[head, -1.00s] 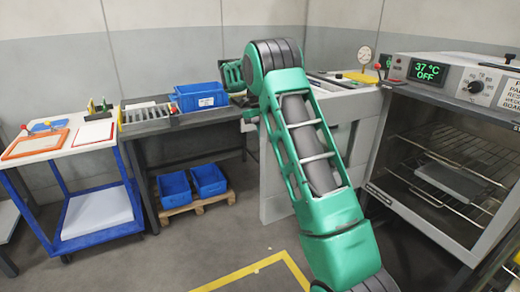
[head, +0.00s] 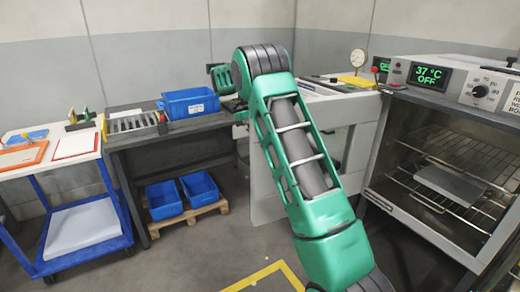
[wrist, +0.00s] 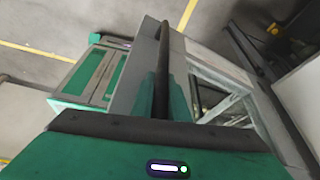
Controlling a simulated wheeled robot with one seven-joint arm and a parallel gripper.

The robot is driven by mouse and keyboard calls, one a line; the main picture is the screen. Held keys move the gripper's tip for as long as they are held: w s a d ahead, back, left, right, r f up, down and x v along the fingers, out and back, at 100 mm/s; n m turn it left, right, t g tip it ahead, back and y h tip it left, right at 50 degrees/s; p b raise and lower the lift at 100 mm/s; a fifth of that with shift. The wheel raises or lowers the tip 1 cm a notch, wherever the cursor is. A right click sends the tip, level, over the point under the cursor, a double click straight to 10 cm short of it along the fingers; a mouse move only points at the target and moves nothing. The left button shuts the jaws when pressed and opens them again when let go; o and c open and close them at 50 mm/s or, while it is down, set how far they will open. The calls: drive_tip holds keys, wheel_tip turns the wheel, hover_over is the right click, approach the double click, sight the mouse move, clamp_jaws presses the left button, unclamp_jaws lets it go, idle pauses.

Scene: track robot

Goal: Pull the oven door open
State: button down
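The oven (head: 450,150) stands at the right in the head view, with its display lit and its racks visible inside. Its pale door (head: 272,180), with a window, stands swung out at the oven's left side. In the wrist view, the door frame (wrist: 225,77) surrounds an opening, and a long dark handle bar (wrist: 163,60) runs toward my palm. My gripper (wrist: 161,98) has green fingers close on both sides of this bar and appears shut on it. In the head view, my arm crosses the door and hides the handle and most of my gripper.
A dark bench (head: 175,137) with a blue bin (head: 190,104) stands at the left. Two blue bins on a pallet (head: 210,206) sit below it. A blue cart (head: 85,240) is farther left. Grey floor with yellow tape (head: 262,272) lies in front.

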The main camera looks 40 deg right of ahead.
drive_tip(key=c, duration=1.8)
unclamp_jaws()
drive_tip(key=shift+r, duration=0.1)
drive_tip(key=shift+c, duration=0.2)
drive_tip(key=shift+o, duration=0.6)
drive_tip(key=shift+a, duration=0.1)
drive_tip(key=shift+w, duration=0.1)
drive_tip(key=v, duration=1)
drive_tip(key=shift+r, duration=0.3)
drive_tip(key=shift+w+a, duration=0.1)
drive_tip(key=shift+w, duration=0.05)
